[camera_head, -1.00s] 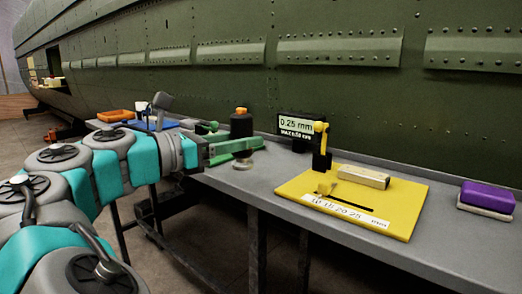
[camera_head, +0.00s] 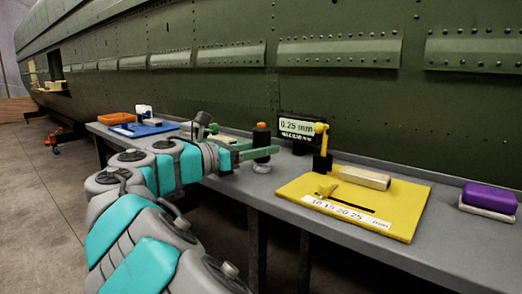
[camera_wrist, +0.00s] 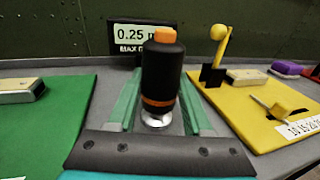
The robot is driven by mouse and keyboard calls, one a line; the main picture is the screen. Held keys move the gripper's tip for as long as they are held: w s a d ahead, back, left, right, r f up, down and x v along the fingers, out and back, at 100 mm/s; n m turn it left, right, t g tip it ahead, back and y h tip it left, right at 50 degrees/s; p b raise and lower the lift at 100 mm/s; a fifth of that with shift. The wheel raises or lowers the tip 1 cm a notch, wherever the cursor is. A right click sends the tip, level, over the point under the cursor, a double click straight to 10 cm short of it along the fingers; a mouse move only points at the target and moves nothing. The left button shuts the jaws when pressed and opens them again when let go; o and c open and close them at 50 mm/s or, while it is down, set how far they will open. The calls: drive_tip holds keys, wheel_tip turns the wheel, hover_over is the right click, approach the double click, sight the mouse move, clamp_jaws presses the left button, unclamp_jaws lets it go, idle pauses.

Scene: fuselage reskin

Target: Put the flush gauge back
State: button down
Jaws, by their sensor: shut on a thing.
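The flush gauge looks to be the black cylinder with an orange cap (camera_head: 262,136) and a silver foot. In the wrist view the gauge (camera_wrist: 161,75) stands upright between the two green fingers. My gripper (camera_head: 256,153) is shut on it, low on its body. The silver foot is just over the grey bench; I cannot tell whether it touches. A black display (camera_head: 297,127) reading 0.25 mm stands behind and to the right of the gauge, and the gauge partly covers it in the wrist view (camera_wrist: 127,36).
A yellow board (camera_head: 405,213) with a lever, slot and pale block lies to the right. A green board (camera_wrist: 62,120) with a block lies to the left. Farther left are a blue mat (camera_head: 150,129) and orange tray (camera_head: 116,118). A purple block (camera_head: 490,196) sits far right. The green fuselage wall stands behind.

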drive_tip(key=shift+c, duration=1.6)
unclamp_jaws()
drive_tip(key=shift+f, duration=0.1)
drive_tip(key=p+v, duration=0.1)
drive_tip(key=v, duration=1.1)
